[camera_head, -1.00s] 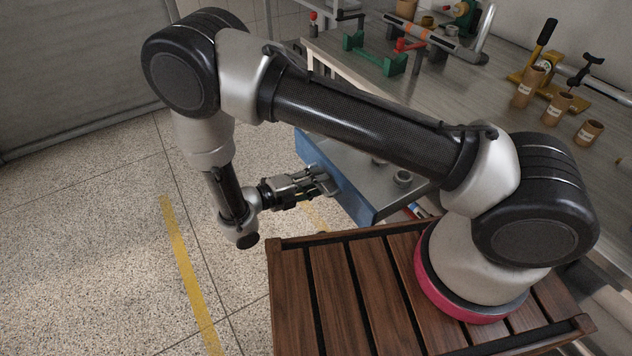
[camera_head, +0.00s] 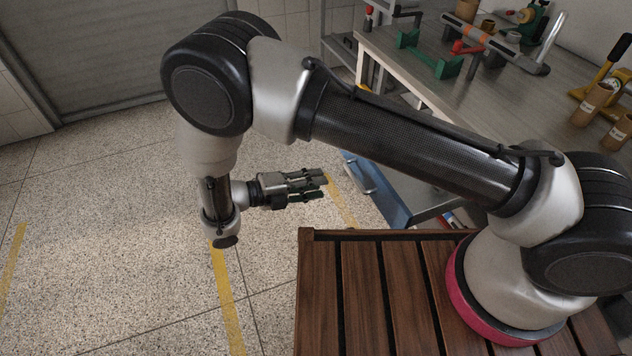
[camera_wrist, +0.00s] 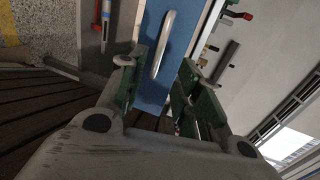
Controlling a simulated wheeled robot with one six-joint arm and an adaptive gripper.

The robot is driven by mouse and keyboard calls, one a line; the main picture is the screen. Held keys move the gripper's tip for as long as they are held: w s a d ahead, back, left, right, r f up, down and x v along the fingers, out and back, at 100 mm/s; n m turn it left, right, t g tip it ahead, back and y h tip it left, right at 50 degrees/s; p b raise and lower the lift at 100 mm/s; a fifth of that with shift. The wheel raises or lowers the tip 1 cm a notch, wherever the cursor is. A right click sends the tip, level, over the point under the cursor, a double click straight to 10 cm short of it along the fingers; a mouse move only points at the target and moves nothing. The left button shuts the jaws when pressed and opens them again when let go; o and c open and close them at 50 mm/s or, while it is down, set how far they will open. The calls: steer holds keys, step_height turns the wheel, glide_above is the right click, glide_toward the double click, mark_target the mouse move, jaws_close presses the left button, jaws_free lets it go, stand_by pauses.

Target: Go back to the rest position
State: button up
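My gripper (camera_head: 318,187) hangs at the end of my folded arm, to the left of the blue drawer, over the speckled floor. It points right in the head view. In the wrist view, its two green-padded fingers (camera_wrist: 160,85) stand apart with nothing between them, so it is open and empty. Beyond the fingers the wrist view shows the blue drawer front (camera_wrist: 150,92) with its pale handle (camera_wrist: 163,45). The gripper appears apart from the drawer.
The pulled-out blue drawer (camera_head: 375,190) is partly hidden by my arm. A grey workbench (camera_head: 480,97) at the right holds a green tool (camera_head: 430,62), a pipe (camera_head: 495,45) and brown paper rolls (camera_head: 592,104). The floor (camera_head: 110,200) at the left is clear.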

steer(key=s+d+m+g+y, duration=0.1)
steer(key=s+d+m+g, duration=0.3)
steer(key=m, duration=0.7)
steer(key=w+d+r+m+g+y, duration=0.1)
steer(key=d+r+m+g+y, duration=0.1)
steer(key=d+r+m+y, duration=0.5)
steer(key=d+r+m+g+y, duration=0.15)
steer(key=d+r+m, duration=0.35)
steer(key=r+m, duration=0.6)
steer(key=s+d+r+m+t+y, duration=0.2)
steer(key=s+d+r+m+t, duration=0.1)
steer(key=d+r, duration=0.6)
steer(key=s+d+r+m+t+y, duration=0.3)
steer(key=s+d+r+m, duration=0.2)
steer(key=d+r+m, duration=0.3)
steer(key=d+r, duration=0.2)
steer(key=d, duration=0.2)
steer(key=shift+s+d, duration=0.2)
steer(key=shift+d, duration=0.05)
